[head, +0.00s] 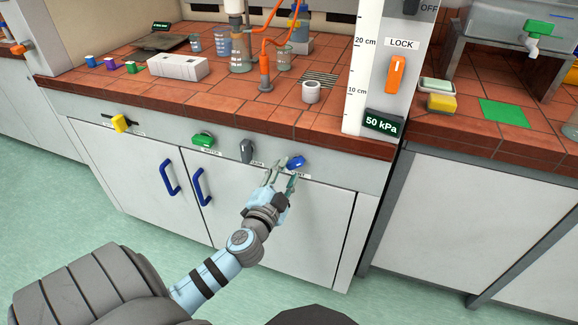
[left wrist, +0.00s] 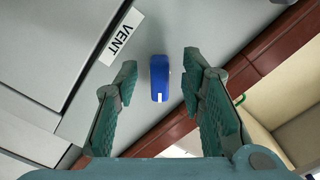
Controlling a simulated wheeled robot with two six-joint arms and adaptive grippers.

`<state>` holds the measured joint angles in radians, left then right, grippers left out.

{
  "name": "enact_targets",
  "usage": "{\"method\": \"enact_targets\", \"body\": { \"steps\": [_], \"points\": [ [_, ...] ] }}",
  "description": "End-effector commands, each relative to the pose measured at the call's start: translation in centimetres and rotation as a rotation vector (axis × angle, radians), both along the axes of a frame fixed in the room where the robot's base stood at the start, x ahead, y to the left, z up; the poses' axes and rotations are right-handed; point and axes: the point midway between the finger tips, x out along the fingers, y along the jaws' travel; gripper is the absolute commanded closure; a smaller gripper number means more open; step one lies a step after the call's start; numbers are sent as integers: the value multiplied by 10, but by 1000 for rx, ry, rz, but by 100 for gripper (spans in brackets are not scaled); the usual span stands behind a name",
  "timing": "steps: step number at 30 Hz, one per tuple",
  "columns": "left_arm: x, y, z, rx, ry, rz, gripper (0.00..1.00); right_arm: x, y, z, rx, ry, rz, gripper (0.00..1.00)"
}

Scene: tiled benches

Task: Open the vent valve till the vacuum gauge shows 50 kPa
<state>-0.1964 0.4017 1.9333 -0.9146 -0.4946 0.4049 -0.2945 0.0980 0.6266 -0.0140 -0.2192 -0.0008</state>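The vent valve is a blue knob (head: 296,162) on the bench's front panel, and it also shows between my fingers in the left wrist view (left wrist: 159,78). A label reading VENT (left wrist: 121,37) is beside it. My left gripper (head: 283,172) is open at the knob, with one finger on each side and a gap to both. The gauge display (head: 381,123) on the post reads 50 kPa. My right gripper is not in view.
Grey (head: 247,151), green (head: 203,140) and yellow (head: 119,123) knobs sit further left on the same panel. Blue door handles (head: 201,187) stick out below. Glassware and an orange hose (head: 268,50) stand on the tiled bench top.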

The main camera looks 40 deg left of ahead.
Motion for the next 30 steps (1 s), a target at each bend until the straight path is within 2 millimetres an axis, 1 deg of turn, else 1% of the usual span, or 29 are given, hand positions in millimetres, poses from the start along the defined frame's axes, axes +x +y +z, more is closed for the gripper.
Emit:
{"method": "enact_targets", "body": {
  "steps": [1, 3, 6, 14, 17, 21, 30],
  "points": [
    [8, 3, 0, 2, -2, 1, 63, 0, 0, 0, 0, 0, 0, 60],
    [17, 6, 0, 0, -1, 1, 63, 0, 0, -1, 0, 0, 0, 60],
    [24, 8, 0, 1, 0, 0, 63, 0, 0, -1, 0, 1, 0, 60],
    [26, 9, -1, 1, 1, -1, 63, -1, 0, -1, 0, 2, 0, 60],
    [26, 9, -1, 1, 1, -1, 78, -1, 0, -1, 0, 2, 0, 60],
    [25, 9, -1, 0, 2, -1, 100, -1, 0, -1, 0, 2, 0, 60],
    [25, 9, -1, 40, 17, -1, 100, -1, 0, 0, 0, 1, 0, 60]
  ]
}}
